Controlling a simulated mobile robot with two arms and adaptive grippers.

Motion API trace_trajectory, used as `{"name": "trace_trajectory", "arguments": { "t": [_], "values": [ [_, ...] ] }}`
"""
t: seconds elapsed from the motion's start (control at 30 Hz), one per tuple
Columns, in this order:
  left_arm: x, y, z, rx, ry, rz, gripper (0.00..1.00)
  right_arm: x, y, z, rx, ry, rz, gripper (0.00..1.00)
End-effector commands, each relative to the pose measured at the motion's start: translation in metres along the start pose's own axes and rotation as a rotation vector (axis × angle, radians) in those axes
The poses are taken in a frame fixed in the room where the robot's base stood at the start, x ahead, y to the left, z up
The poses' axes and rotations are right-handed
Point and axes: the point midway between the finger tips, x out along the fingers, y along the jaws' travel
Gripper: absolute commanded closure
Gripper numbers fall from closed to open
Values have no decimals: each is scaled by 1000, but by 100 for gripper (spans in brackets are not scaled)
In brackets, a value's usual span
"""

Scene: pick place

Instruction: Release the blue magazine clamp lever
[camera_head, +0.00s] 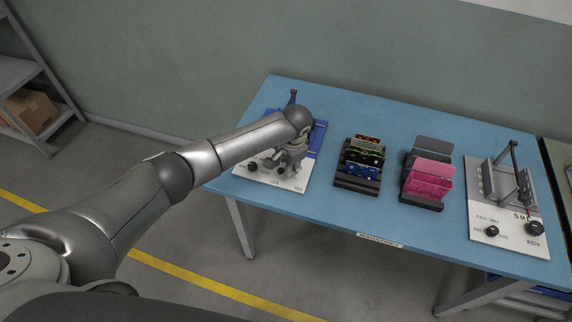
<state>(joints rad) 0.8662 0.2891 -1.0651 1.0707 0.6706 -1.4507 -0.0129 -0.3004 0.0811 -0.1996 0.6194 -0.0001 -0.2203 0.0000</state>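The blue magazine fixture (318,138) stands at the left end of the blue table, on a white base plate (291,183) with printed lettering. A dark upright lever with a black knob (293,93) shows above it, at the back. My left gripper (278,165) is over the front of this fixture, and my arm and wrist hide much of the blue part. The gripper is small and dark here; I cannot tell whether its fingers are open or whether they touch a lever. A black knob (252,166) sits at the plate's left front. My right gripper is not in view.
A black rack (358,184) with patterned boards and another rack (421,203) with pink and grey boards stand mid-table. A grey magazine fixture (487,181) with its own lever (514,148) is at the right. Shelving with a cardboard box (30,110) stands far left.

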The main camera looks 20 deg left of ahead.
Motion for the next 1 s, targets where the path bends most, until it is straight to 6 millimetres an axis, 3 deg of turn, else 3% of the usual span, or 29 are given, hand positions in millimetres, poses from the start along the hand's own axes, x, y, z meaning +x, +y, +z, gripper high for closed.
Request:
{"name": "trace_trajectory", "arguments": {
  "t": [0.27, 0.57, 1.0],
  "values": [
    [1, 0, 0, 1, 1, 0, 63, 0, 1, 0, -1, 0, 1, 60],
    [1, 0, 0, 1, 1, 0, 100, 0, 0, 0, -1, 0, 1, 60],
    [-1, 4, -1, -87, -16, 2, 100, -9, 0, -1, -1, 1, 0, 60]
  ]
}}
